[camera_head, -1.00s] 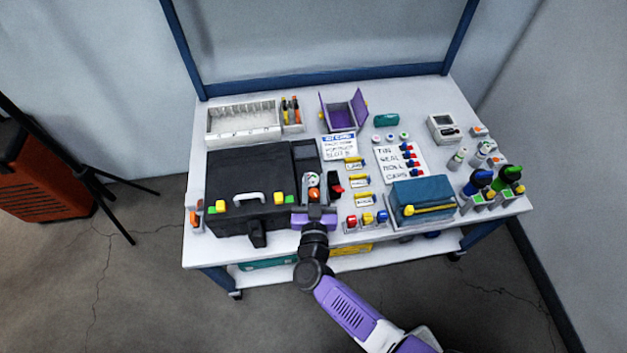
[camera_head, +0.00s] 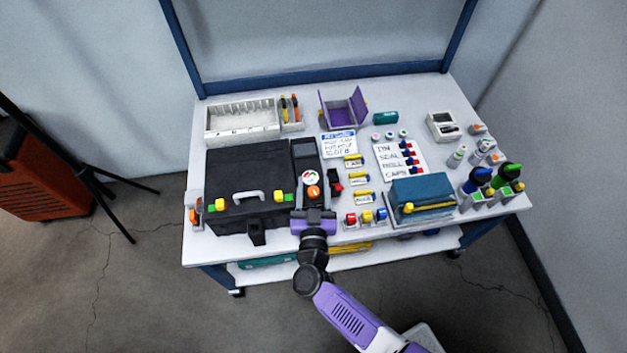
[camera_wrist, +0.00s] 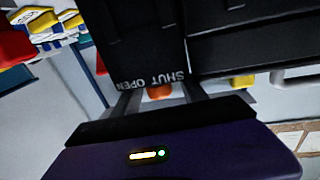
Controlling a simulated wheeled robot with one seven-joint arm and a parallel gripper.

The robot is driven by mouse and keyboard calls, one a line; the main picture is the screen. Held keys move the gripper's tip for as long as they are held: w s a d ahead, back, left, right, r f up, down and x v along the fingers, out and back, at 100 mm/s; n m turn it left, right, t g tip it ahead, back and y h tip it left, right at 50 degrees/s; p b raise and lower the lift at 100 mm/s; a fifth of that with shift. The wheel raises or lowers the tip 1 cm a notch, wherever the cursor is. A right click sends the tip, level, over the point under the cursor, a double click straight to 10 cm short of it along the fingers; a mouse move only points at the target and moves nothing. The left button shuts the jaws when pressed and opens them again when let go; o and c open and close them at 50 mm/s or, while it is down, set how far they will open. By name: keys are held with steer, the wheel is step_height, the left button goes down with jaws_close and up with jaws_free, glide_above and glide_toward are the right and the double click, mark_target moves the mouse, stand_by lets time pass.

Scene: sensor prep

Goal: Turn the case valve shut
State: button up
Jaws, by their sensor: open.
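The black case (camera_head: 250,180) lies on the left part of the table. A panel on its right side carries a round white gauge (camera_head: 309,177) and the orange valve knob (camera_head: 313,191). My gripper (camera_head: 314,208) is open at the front of this panel, just nearer to me than the knob. In the wrist view, the orange knob (camera_wrist: 159,91) shows between the two open fingers of my gripper (camera_wrist: 158,97). The words SHUT and OPEN appear upside down on the black panel (camera_wrist: 150,40) beyond it. I cannot tell whether the fingers touch the knob.
A red switch (camera_head: 336,187) and yellow-capped parts stand close right of the panel. Coloured knobs (camera_head: 367,217) sit at the front edge, beside a blue box (camera_head: 422,195). A white bin (camera_head: 241,120) and an open purple box (camera_head: 345,108) stand behind.

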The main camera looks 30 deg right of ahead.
mark_target(314, 197)
steer(key=shift+v, duration=3)
